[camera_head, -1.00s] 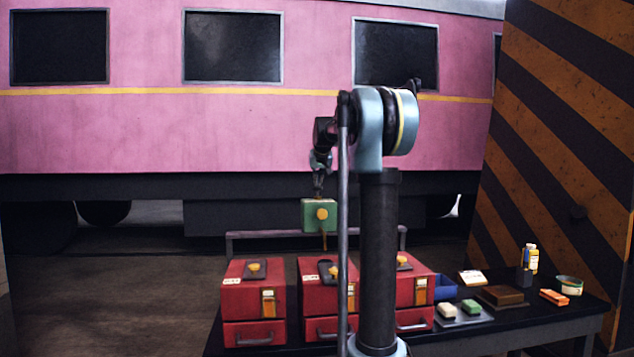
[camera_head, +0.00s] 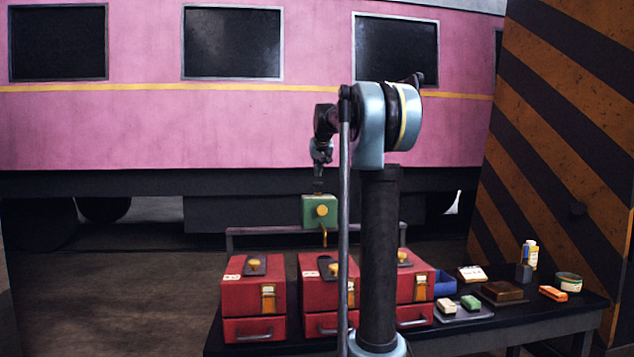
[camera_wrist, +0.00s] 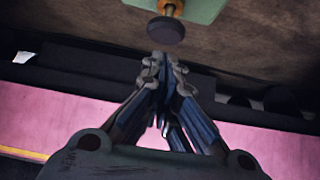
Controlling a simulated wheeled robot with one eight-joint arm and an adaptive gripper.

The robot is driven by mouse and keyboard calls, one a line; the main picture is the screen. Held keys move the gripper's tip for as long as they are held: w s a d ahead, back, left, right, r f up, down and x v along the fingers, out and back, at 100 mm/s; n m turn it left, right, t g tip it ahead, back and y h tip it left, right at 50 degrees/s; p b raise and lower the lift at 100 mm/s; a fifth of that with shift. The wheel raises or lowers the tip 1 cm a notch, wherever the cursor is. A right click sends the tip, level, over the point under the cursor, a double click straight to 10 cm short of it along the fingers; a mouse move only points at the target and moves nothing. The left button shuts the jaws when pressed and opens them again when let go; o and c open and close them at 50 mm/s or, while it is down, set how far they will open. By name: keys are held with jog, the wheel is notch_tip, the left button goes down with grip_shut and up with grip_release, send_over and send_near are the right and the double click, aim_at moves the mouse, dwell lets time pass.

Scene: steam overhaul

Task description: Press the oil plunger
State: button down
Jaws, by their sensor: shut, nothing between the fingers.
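The green oil box (camera_head: 314,222) stands above the red boxes, with a round yellow knob (camera_head: 321,210) on its front and a brass spout below. In the wrist view, part of the green box (camera_wrist: 202,8) shows at the top edge. The oil plunger (camera_wrist: 165,30) there is a dark round cap on a brass stem. My gripper (camera_wrist: 166,62) is shut and empty, its fingertips close to the cap with a narrow gap in the picture. In the head view my gripper (camera_head: 318,184) is a small dark shape just above the green box; contact cannot be told.
Three red boxes (camera_head: 240,296) stand on the dark table (camera_head: 540,318) below. A blue bin (camera_head: 445,284), small blocks, a bottle (camera_head: 530,256) and a bowl (camera_head: 568,281) lie to the right. A grey rail (camera_head: 262,230) runs behind. A pink carriage fills the background.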

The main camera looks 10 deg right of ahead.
jog(key=v, duration=0.8)
jog(key=shift+s+r, duration=0.2)
jog(key=shift+r, duration=0.1)
dwell(1.0)
notch_tip(320, 180, up, 3)
jog(key=shift+f, duration=0.2)
send_over(318, 184)
jog(key=w, duration=0.2)
jog(key=f, duration=0.7)
jog(key=shift+s, duration=0.2)
notch_tip(318, 184, down, 3)
jog(key=shift+f, duration=0.6)
